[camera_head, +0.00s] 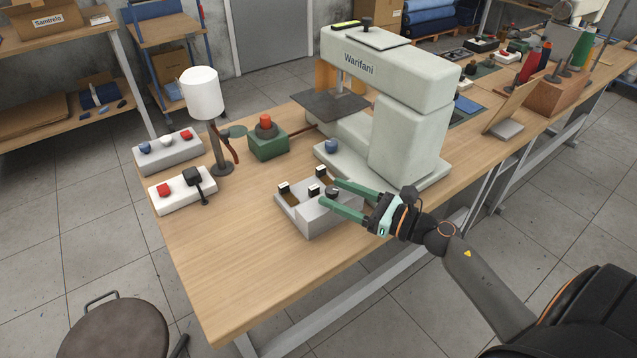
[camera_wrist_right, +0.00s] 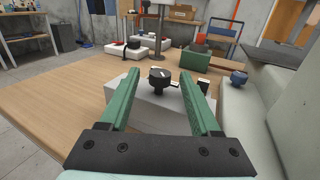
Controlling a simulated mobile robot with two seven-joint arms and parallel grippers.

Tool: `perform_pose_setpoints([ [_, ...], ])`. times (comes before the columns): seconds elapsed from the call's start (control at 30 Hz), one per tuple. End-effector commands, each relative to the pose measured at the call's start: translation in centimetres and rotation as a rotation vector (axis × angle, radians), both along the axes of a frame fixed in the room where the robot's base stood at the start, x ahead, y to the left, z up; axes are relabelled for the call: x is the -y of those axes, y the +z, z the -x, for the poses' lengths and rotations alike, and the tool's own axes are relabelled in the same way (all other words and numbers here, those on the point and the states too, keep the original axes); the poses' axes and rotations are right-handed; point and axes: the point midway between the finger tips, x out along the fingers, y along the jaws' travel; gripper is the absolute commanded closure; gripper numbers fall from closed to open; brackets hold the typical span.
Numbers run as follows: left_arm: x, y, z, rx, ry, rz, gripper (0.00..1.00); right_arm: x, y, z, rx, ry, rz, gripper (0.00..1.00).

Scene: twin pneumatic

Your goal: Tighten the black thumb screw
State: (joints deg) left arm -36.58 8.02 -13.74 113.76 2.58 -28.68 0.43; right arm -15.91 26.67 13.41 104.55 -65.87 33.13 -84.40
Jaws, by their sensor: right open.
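A grey box (camera_head: 322,218) stands on the wooden table in front of the sewing machine. A round black knob with a light mark, which looks like the thumb screw (camera_wrist_right: 158,77), sits on top of this box; it also shows in the head view (camera_head: 332,192). My right gripper (camera_head: 329,193) is open, its two green fingers reaching over the box. In the right wrist view the knob shows between the fingers, apart from both. Whether the fingertips are level with it is hard to tell. My left gripper is not in view.
The pale sewing machine (camera_head: 400,140) stands close behind the right gripper. A green box with a red button (camera_head: 266,145), a white lamp (camera_head: 202,95) and two switch boxes (camera_head: 170,152) stand to the left. The table's front left is clear.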

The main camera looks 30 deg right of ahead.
Motion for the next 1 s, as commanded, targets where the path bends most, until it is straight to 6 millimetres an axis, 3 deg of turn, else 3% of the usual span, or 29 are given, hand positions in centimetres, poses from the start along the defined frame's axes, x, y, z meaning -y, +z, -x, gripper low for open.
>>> perform_pose_setpoints([
  [0.1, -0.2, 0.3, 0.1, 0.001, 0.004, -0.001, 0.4, -1.0, 0.2, -1.9, 0.002, -0.001, -0.002, 0.36],
  [0.3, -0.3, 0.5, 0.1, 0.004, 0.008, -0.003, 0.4, -2.0, 0.0, -3.8, -0.001, -0.001, -0.003, 0.36],
  [0.7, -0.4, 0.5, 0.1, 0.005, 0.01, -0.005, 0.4, -2.3, -0.1, -4.3, -0.001, -0.001, -0.002, 0.36],
  [1.0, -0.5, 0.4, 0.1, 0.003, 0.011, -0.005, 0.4, -2.3, -0.1, -4.3, -0.001, -0.001, -0.003, 0.69],
])
